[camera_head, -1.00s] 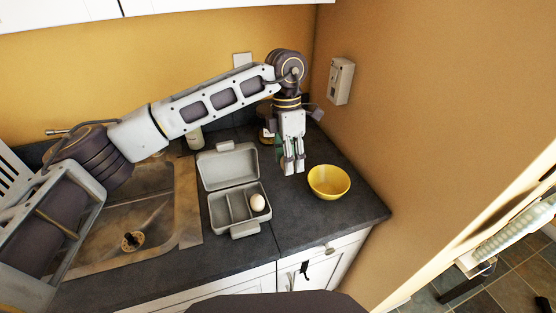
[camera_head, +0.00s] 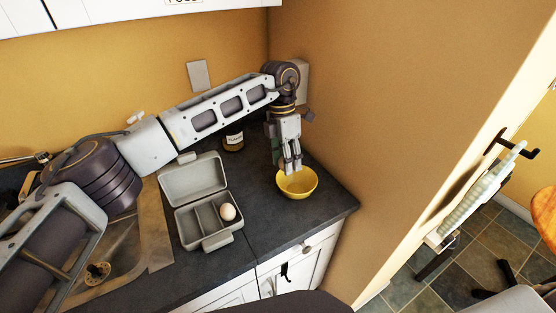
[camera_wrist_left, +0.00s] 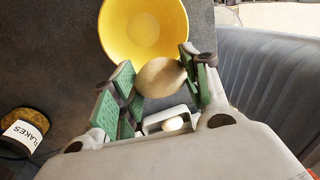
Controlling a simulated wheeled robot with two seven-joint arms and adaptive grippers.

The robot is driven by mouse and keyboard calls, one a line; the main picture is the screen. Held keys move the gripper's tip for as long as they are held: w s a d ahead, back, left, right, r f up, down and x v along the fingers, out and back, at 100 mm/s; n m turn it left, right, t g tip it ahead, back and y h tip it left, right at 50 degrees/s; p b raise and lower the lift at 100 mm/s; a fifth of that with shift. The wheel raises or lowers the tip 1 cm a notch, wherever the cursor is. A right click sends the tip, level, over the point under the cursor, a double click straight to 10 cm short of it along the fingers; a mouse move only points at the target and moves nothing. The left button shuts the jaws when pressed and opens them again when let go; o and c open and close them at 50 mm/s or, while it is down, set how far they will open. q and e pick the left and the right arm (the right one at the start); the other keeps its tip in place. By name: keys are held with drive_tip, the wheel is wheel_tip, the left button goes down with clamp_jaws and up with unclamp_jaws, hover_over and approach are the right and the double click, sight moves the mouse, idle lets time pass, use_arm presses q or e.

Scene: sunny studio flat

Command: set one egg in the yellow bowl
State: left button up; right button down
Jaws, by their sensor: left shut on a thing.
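My left gripper (camera_head: 291,168) points down at the far rim of the yellow bowl (camera_head: 300,188), its fingertips overlapping that rim in the head view. In the left wrist view the gripper is shut on a pale brown egg (camera_wrist_left: 162,77), held between the green finger pads. The yellow bowl (camera_wrist_left: 145,28) shows just beyond this egg there, and its visible inside is empty. A white egg (camera_head: 228,211) sits in the right compartment of the open grey box (camera_head: 188,228); this egg also shows in the wrist view (camera_wrist_left: 173,123). My right gripper is out of view.
A jar labelled flakes (camera_head: 233,142) stands at the back of the dark counter (camera_head: 268,232). The sink (camera_head: 120,255) is left of the box. A tan wall (camera_head: 375,130) rises close to the right of the bowl.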

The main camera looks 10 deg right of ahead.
use_arm(q)
drive_tip(key=shift+w+d+f, duration=0.15)
drive_tip(key=shift+d+f, duration=0.05)
drive_tip(key=shift+d, duration=0.25)
drive_tip(key=shift+w+d+f, duration=0.1)
drive_tip(key=shift+d+f, duration=0.05)
drive_tip(key=shift+d, duration=0.3)
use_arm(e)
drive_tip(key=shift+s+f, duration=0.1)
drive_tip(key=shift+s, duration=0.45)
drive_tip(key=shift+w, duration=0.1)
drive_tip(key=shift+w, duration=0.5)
use_arm(q)
drive_tip(key=shift+f, duration=0.25)
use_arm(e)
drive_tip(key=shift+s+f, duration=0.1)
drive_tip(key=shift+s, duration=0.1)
use_arm(q)
drive_tip(key=shift+f+b, duration=0.85)
drive_tip(key=shift+f, duration=0.3)
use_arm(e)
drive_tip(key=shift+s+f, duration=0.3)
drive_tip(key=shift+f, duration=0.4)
